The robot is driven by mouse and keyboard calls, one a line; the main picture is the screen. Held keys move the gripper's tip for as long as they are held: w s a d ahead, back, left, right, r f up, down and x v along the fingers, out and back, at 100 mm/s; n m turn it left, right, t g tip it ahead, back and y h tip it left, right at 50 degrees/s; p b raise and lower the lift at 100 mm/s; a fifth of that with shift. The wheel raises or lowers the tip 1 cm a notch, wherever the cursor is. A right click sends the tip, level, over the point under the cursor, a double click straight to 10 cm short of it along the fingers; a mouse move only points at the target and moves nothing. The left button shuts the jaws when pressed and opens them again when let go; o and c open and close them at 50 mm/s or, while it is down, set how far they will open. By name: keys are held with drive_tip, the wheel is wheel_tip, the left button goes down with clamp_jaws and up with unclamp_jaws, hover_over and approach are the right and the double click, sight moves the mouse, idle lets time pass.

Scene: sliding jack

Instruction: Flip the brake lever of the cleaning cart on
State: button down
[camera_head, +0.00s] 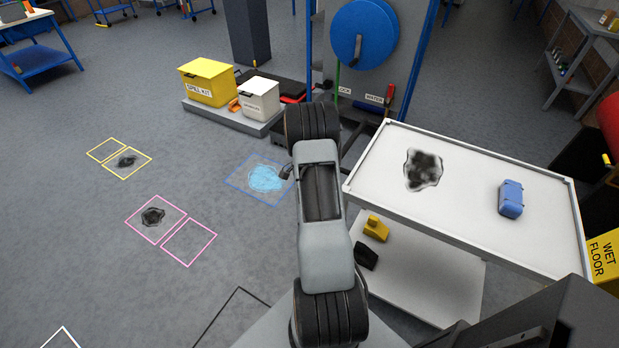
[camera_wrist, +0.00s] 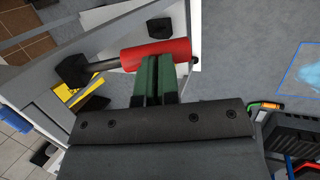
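The cleaning cart (camera_head: 465,165) stands right of my arm in the head view, with a white top and a lower shelf. In the wrist view, a red cylindrical grip (camera_wrist: 155,54) sits on a dark bar with a black end block, at the edge of the cart (camera_wrist: 110,50); it looks like the brake lever. My gripper (camera_wrist: 158,62) has its green fingers side by side with only a thin gap, nothing visible between them. The fingertips overlap the grip's lower edge in the picture; I cannot tell if they touch. In the head view, my arm hides the gripper and lever.
A blue sponge-like block (camera_head: 511,198) and a dark stain (camera_head: 423,170) are on the cart top. A spill kit box (camera_head: 207,82) and white box (camera_head: 258,97) stand behind. The floor at left is open, with taped squares and stains.

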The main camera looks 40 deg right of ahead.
drive_tip(key=w+p+v, duration=0.1)
drive_tip(key=v, duration=1.3)
drive_tip(key=shift+f, duration=0.25)
drive_tip(key=shift+a, duration=0.1)
drive_tip(key=s+a+r+n+t+p, duration=0.1)
drive_tip(key=s+a+r+n, duration=0.3)
drive_tip(key=a, duration=0.6)
drive_tip(key=s+a+r+n+t+h+p, duration=0.1)
drive_tip(key=s+a+r+n+t, duration=0.3)
drive_tip(key=a, duration=0.7)
drive_tip(key=s+a+r+n+t+p, duration=0.1)
drive_tip(key=s+a+r+n+t, duration=0.2)
drive_tip(key=s+a+r+n, duration=0.3)
drive_tip(key=s+a+n, duration=0.1)
drive_tip(key=a, duration=0.3)
drive_tip(key=shift+a, duration=0.35)
drive_tip(key=shift+s+d, duration=0.1)
